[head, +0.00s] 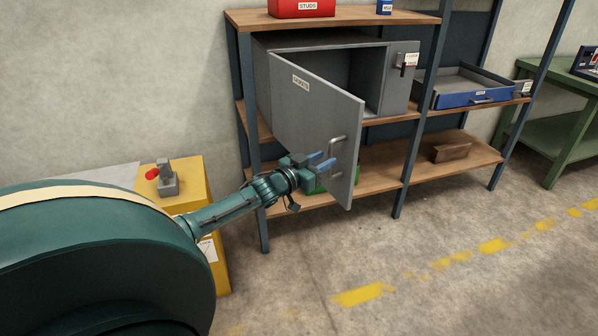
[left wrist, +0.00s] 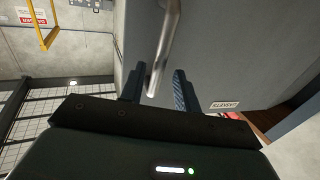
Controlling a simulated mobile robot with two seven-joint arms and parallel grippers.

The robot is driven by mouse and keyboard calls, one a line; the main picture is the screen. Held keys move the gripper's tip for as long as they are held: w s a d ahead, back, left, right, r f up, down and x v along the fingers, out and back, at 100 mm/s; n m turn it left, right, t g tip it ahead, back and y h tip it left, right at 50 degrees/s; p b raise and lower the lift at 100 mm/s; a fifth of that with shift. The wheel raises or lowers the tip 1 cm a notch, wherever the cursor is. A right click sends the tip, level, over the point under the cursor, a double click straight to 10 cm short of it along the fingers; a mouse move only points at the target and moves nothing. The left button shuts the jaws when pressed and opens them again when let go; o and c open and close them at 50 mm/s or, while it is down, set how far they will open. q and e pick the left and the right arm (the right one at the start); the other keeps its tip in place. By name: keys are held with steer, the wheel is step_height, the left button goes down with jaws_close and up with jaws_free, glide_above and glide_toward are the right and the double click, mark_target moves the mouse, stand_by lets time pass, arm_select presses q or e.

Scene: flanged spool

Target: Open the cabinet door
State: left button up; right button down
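The grey cabinet (head: 400,78) stands on the middle shelf of the rack. Its door (head: 308,120) is swung out wide toward me, and the dark inside shows. A metal bar handle (head: 336,152) is on the door near its free edge. My left gripper (head: 322,162) is at the door's face beside the handle, with its blue fingers apart. In the left wrist view the handle (left wrist: 165,45) passes between the two open fingers (left wrist: 157,88), and they do not appear closed on it. My right gripper is not in view.
A yellow stand (head: 192,185) with a red-knobbed device is at the left, close to my left arm. A blue drawer (head: 470,98) sits on the shelf to the right. A green bin (head: 322,184) is partly hidden behind the door. The floor in front is clear.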

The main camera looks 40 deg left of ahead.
arm_select(q)
steer(key=s, duration=1)
steer(key=shift+a, duration=0.4)
